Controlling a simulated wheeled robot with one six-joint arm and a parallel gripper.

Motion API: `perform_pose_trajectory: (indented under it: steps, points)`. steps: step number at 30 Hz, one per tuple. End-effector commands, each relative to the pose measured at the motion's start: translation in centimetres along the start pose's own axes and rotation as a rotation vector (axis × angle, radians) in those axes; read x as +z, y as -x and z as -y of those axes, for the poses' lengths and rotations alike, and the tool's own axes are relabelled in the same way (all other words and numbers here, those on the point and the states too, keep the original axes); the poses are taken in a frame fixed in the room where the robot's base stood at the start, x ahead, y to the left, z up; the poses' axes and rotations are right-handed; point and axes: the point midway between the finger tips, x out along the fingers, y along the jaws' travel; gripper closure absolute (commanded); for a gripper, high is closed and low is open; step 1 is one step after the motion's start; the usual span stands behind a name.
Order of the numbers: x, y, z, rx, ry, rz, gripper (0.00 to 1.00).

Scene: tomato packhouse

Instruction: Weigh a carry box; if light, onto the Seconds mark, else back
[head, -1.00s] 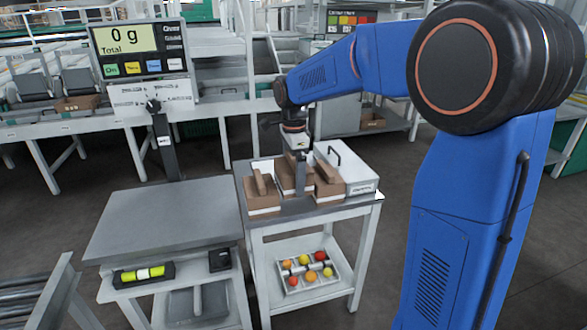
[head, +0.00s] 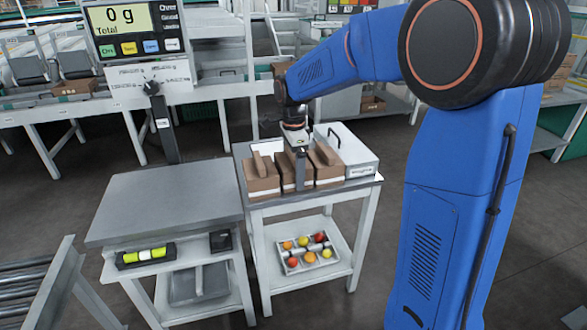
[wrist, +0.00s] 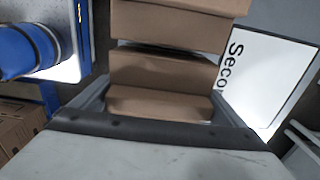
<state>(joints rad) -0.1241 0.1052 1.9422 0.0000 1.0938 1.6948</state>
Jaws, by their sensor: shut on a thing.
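Several brown carry boxes with raised handles stand in a row on a small grey side table (head: 330,196): a left box (head: 262,184), a middle box (head: 288,178) and a right box (head: 328,172). My gripper (head: 301,170) is shut on the middle box, which lines up with its neighbours. Whether its base bears on the table is hard to tell. In the wrist view, brown box parts (wrist: 160,72) fill the space between the jaws. The weighing scale's plate (head: 165,208) is bare, and its display (head: 122,18) reads 0 g. A white panel lettered "Secon…" (wrist: 265,75) shows in the wrist view.
A white box with a black handle (head: 350,158) stands right of the row, close by. A tray of red and yellow tomatoes (head: 307,252) lies on the lower shelf. A roller conveyor (head: 35,285) stands at lower left.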

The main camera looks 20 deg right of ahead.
Motion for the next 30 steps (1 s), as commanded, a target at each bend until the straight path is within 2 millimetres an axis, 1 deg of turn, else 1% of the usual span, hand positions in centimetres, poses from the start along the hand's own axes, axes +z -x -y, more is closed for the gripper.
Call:
perform_pose_trajectory:
  steps: [13,27,28,30]
  points:
    - [0.00,-0.03,0.01,0.000,0.000,0.000,0.37]
    - [0.00,-0.57,0.00,0.000,0.000,0.000,0.37]
    - [0.00,-0.55,0.01,0.000,0.000,0.000,0.00]
    - [0.00,-0.55,0.01,0.000,0.000,0.000,0.00]
